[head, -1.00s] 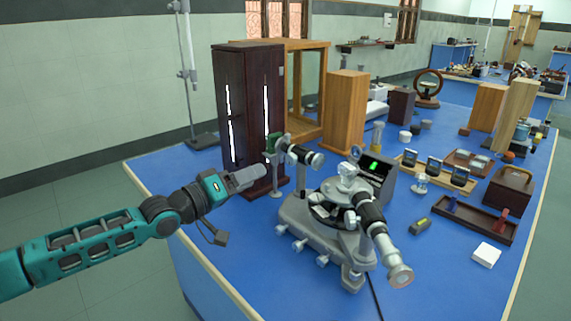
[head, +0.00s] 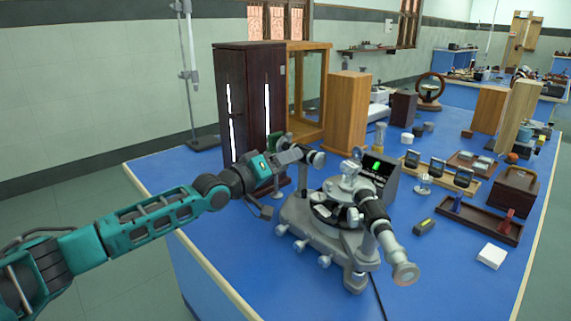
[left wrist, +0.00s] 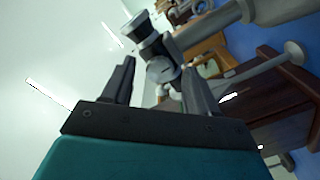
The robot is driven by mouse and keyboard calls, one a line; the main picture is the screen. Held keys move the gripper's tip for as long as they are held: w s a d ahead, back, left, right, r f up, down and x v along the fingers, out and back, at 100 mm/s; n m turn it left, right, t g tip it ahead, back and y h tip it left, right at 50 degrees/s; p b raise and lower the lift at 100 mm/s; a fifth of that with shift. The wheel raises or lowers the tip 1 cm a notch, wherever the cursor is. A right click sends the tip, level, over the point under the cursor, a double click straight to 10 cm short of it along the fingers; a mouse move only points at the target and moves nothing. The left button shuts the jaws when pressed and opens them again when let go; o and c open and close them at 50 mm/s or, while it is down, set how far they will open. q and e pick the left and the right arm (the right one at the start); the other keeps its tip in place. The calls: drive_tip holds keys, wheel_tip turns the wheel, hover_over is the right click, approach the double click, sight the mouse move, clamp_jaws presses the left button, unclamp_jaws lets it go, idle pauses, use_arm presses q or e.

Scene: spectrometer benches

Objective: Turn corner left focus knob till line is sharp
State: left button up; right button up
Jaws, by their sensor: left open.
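The spectrometer (head: 315,235) stands on the blue bench, with its telescope (head: 378,222) pointing to the lower right. Its collimator tube (head: 318,159) is at the back left, partly hidden by my left gripper (head: 297,154). In the left wrist view the open fingers (left wrist: 158,72) stand either side of a round grey knob-like part (left wrist: 162,70), with a ribbed dark and silver end piece (left wrist: 142,32) beyond. I cannot tell whether the fingers touch it. A small screen (head: 379,168) behind the spectrometer shows a green patch; its sharpness is too small to judge. My right gripper is not in view.
A dark cabinet (head: 246,75) with bright slits stands close behind my left gripper. A wooden block (head: 346,112) is behind the spectrometer. The front left bench surface is clear.

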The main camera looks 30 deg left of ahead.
use_arm(q)
drive_tip(key=shift+w, duration=0.2)
drive_tip(key=shift+c, duration=0.3)
drive_tip(key=c, duration=1)
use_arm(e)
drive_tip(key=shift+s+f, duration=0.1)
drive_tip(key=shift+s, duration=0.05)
use_arm(q)
drive_tip(key=shift+m, duration=0.4)
drive_tip(key=shift+m+p, duration=3)
drive_tip(key=shift+m, duration=5.2)
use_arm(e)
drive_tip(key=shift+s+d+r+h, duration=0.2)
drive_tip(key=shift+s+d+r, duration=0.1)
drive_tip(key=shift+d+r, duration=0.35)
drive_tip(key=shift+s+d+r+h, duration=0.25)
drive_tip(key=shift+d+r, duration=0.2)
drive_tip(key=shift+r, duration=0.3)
